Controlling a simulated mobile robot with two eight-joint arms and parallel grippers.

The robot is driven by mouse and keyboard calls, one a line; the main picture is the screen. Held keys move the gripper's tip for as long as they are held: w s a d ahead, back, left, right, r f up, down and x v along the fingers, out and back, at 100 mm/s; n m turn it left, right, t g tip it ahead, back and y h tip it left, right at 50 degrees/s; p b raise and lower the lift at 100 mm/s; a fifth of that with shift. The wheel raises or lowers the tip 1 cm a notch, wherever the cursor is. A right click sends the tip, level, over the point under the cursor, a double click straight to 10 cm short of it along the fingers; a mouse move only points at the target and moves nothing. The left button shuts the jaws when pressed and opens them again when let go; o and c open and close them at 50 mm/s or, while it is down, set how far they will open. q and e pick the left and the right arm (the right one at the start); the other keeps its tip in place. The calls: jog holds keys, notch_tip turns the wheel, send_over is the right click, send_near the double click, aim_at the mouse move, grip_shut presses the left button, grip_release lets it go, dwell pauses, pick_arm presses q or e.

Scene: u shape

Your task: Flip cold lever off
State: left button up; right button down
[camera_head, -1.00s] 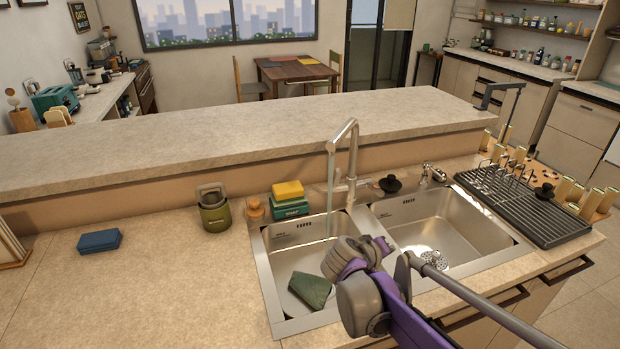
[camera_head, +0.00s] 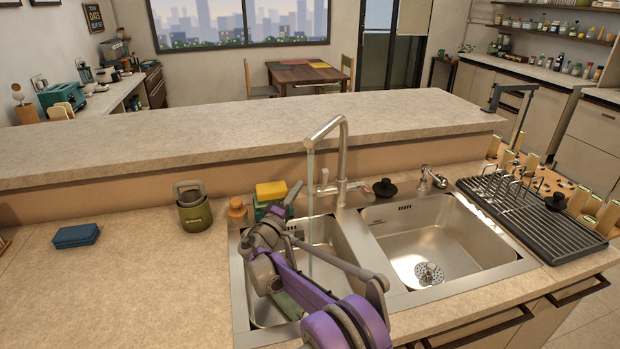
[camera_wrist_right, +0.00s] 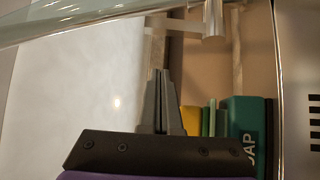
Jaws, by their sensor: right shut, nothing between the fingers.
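The chrome faucet (camera_head: 342,150) stands behind the double sink, and water runs from its spout into the left basin. Small handles sit on either side of its base, one on the left (camera_head: 323,178) and one on the right (camera_head: 358,185); which is cold I cannot tell. My right gripper (camera_head: 292,194) is shut and empty, left of the water stream and in front of the soap box, apart from the handles. In the right wrist view its closed fingers (camera_wrist_right: 160,100) point upward, with a metal cylinder (camera_wrist_right: 213,20) beyond them. My left gripper is not in view.
A black dish rack (camera_head: 535,220) stands right. The right basin (camera_head: 440,240) is clear. A raised ledge (camera_head: 240,137) runs behind.

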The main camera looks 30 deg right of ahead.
dwell(0.3)
jog(key=r+p, duration=0.1)
jog(key=r, duration=0.1)
send_over(315, 192)
jog(key=shift+f, duration=0.1)
jog(key=shift+s+f, duration=0.25)
jog(key=shift+s, duration=0.35)
jog(key=shift+s, duration=0.15)
